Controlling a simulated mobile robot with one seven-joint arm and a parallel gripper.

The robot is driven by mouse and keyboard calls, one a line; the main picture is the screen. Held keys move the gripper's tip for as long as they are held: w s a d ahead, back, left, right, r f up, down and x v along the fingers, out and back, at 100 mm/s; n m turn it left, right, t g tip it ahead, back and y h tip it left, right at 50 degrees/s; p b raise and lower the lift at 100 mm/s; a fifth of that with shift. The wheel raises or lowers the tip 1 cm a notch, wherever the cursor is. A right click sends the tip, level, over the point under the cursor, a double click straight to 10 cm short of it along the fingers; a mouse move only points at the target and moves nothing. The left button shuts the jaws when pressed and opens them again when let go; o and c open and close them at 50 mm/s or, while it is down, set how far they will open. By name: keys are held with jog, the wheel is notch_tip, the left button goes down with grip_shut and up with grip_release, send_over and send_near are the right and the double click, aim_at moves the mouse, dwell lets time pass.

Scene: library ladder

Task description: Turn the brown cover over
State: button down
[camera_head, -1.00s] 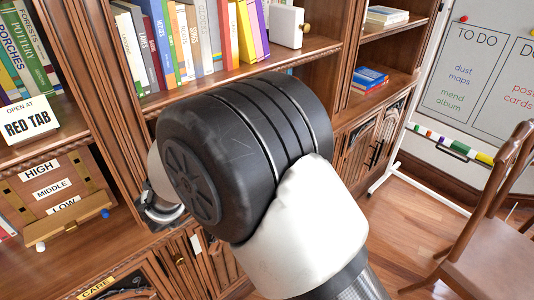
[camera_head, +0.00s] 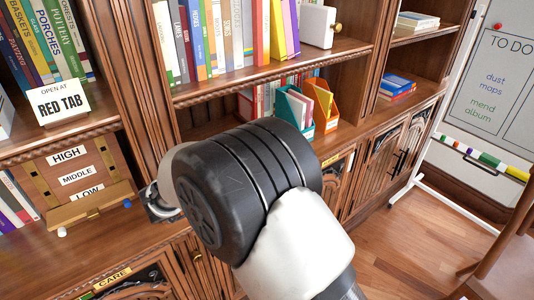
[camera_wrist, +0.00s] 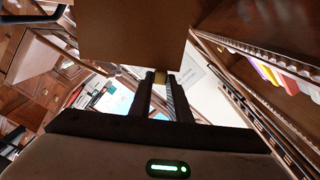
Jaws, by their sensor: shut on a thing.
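A flat brown panel (camera_wrist: 130,30), which looks like the brown cover, fills the upper middle of the wrist view. Whether the panel touches anything beyond is out of view. In the head view my arm hides the fingers and the panel, so I cannot see them there.
Teal (camera_head: 293,108) and orange (camera_head: 322,105) file holders stand behind my arm. A whiteboard (camera_head: 485,105) and a chair (camera_head: 500,265) are at right.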

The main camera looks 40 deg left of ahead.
jog(key=c, duration=1.9)
grip_release()
jog(key=shift+w, duration=0.1)
jog(key=v, duration=1.7)
jog(key=shift+s+b, duration=0.25)
jog(key=shift+b, duration=0.05)
